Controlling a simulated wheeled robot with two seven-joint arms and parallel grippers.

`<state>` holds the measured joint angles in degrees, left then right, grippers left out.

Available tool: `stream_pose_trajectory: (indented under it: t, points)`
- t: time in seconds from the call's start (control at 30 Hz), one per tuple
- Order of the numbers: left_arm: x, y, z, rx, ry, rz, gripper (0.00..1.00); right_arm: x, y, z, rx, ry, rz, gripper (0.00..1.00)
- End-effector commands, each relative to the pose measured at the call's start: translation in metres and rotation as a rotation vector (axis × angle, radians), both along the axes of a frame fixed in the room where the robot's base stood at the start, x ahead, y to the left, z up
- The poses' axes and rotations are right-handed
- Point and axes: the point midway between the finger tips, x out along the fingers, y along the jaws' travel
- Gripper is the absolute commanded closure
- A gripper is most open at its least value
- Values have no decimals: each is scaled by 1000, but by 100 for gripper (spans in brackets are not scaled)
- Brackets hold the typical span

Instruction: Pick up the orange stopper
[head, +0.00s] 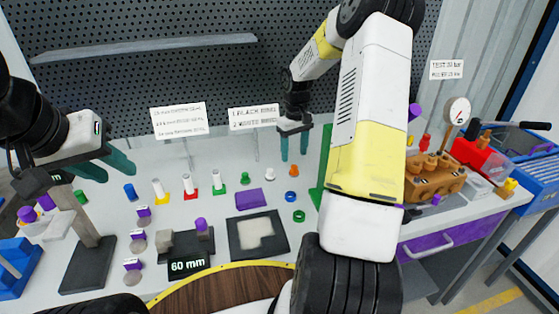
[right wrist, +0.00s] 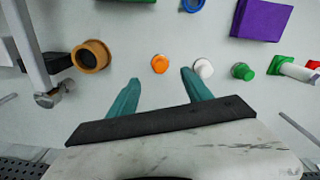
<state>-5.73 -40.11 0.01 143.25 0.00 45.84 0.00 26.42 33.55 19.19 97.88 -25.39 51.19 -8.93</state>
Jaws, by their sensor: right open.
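The orange stopper (head: 293,170) stands on the grey table, at the right end of a short row of small stoppers. In the right wrist view the orange stopper (right wrist: 160,64) lies just beyond the fingertips, roughly centred between them. My right gripper (head: 294,158) is open and empty, its teal fingers pointing down close to the stopper. Its two fingers also show apart in the right wrist view (right wrist: 161,77). My left gripper (head: 119,175) is open and empty over the left part of the table, far from the stopper.
A white stopper (right wrist: 203,68) stands close beside one right fingertip, with a green stopper (right wrist: 243,71) beyond it. A blue ring (head: 291,197), a purple block (head: 249,198) and a brown ring-shaped part (right wrist: 91,56) lie nearby. A perforated panel (head: 200,80) rises behind the table.

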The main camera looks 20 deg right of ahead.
Motion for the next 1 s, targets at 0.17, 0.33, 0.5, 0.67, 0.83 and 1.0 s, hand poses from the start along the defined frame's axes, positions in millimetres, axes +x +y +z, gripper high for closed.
stream_pose_trajectory:
  t: [0.17,0.33,0.5,0.67,0.83,1.0]
  points:
    - [0,0,0,0,0,0,64,-2,0,-18,1,2,0,42]
    - [0,0,0,0,0,0,64,-5,1,-39,2,5,-1,42]
    - [0,0,0,0,0,0,64,-5,1,-62,2,1,0,42]
    - [0,0,0,0,0,0,64,-5,1,-65,1,0,-1,42]
    - [0,0,0,0,0,0,64,-5,1,-65,1,0,-1,58]
    - [0,0,0,0,0,0,64,-5,1,-65,1,0,-1,91]
